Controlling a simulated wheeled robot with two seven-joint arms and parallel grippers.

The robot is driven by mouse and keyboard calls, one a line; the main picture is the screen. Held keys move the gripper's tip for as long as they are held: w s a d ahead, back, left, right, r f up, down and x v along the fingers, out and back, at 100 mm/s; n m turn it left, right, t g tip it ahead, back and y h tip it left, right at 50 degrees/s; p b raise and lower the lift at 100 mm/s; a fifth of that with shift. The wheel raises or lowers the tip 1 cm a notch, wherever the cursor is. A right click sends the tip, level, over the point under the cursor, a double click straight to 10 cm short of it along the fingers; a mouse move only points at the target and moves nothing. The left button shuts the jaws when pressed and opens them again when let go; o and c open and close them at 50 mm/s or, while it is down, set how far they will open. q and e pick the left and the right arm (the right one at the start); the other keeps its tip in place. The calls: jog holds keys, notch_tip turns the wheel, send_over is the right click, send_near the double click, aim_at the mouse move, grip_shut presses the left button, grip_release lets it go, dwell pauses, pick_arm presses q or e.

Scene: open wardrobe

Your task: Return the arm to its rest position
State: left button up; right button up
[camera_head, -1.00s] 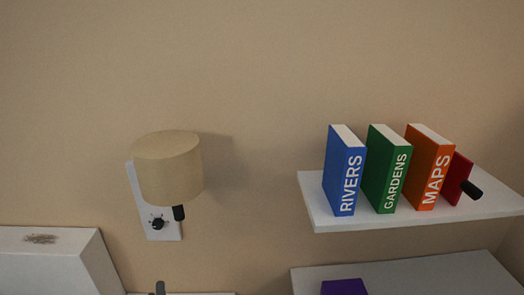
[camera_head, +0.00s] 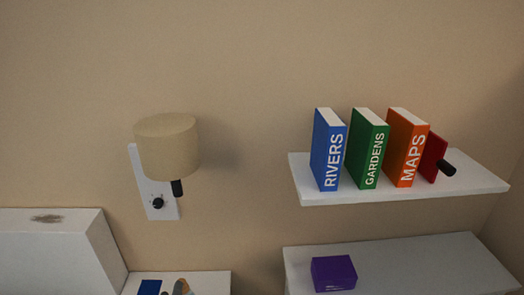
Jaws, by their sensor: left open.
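Only a small part of what looks like my left gripper (camera_head: 180,287) shows, at the bottom edge left of centre. It is low in front of a white surface (camera_head: 212,282), beside a blue item (camera_head: 150,287). It is open, and I see nothing held in it. The rest of its arm is below the picture. My right gripper is not in view.
A white shelf (camera_head: 480,186) holds blue (camera_head: 328,150), green (camera_head: 366,148) and orange (camera_head: 405,147) books and a red piece (camera_head: 433,157). Below, a purple box (camera_head: 333,273) sits on a white surface (camera_head: 420,268).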

pick_arm(q)
jog(key=s+d+f+m+g+h, duration=0.3)
jog(key=s+d+f+m+g, duration=0.15)
jog(key=s+m+g, duration=0.45)
jog(key=s+a+f+m+g+y, duration=0.1)
jog(key=s+a+g, duration=0.15)
jog(key=s, duration=0.45)
jog(key=s+a+f+m+g+y, duration=0.1)
jog(key=s+a+m+g, duration=0.15)
jog(key=s, duration=0.45)
notch_tip(320, 180, down, 29)
jog(key=d+g, duration=0.1)
jog(key=g, duration=0.1)
jog(key=s+a+f+g, duration=0.1)
jog(key=s+a+f, duration=0.2)
jog(key=s+f, duration=1.6)
notch_tip(320, 180, down, 3)
jog(key=shift+s+a+r, duration=0.2)
jog(key=shift+s, duration=0.2)
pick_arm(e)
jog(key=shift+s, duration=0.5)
pick_arm(q)
jog(key=shift+n, duration=0.25)
